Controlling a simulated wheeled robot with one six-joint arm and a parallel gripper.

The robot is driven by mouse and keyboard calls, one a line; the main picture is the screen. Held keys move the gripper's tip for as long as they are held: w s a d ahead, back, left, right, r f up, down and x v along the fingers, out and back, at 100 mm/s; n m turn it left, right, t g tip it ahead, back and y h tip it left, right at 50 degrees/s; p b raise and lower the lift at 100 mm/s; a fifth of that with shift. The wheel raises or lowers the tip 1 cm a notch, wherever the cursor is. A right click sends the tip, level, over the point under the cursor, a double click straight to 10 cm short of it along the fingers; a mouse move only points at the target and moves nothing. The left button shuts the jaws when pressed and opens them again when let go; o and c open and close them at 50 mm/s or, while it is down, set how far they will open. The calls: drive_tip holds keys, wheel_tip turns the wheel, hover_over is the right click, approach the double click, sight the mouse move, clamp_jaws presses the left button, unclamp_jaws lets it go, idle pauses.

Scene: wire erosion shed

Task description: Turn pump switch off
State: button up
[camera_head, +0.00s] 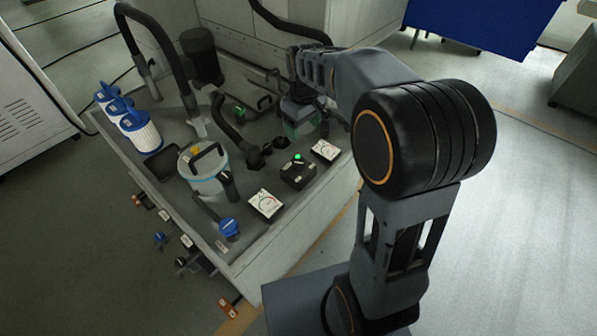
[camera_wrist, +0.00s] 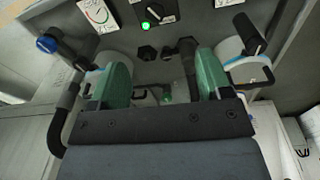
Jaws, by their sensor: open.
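A black switch box (camera_head: 298,172) with a lit green lamp (camera_head: 297,158) stands on the grey tank top, between two white dial gauges. In the wrist view the box (camera_wrist: 166,14) is at the top edge, with a dark knob that has a pale mark and the lit green lamp (camera_wrist: 146,26). I take it for the pump switch; its label is not readable. My gripper (camera_head: 300,122) is over the tank top, behind the box in the head view. Its two green fingers are spread with a gap between them (camera_wrist: 164,84) and nothing held. The box is beyond the fingertips, apart from them.
Gauges (camera_head: 266,204) and (camera_head: 325,150) flank the box. A white-blue canister (camera_head: 203,172) with a black handle, blue-capped filters (camera_head: 141,132) and a black hose (camera_head: 226,122) crowd the tank. Coloured valve handles (camera_head: 187,241) line the left side.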

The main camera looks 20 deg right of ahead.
drive_tip(key=n+b, duration=0.2)
hover_over(298, 162)
wheel_tip(298, 162, down, 6)
drive_tip(key=f, duration=0.1)
drive_tip(key=shift+g, duration=0.4)
wheel_tip(298, 162, down, 13)
drive_tip(key=shift+b, duration=1.25)
drive_tip(key=shift+m, duration=0.3)
drive_tip(key=c, duration=0.9)
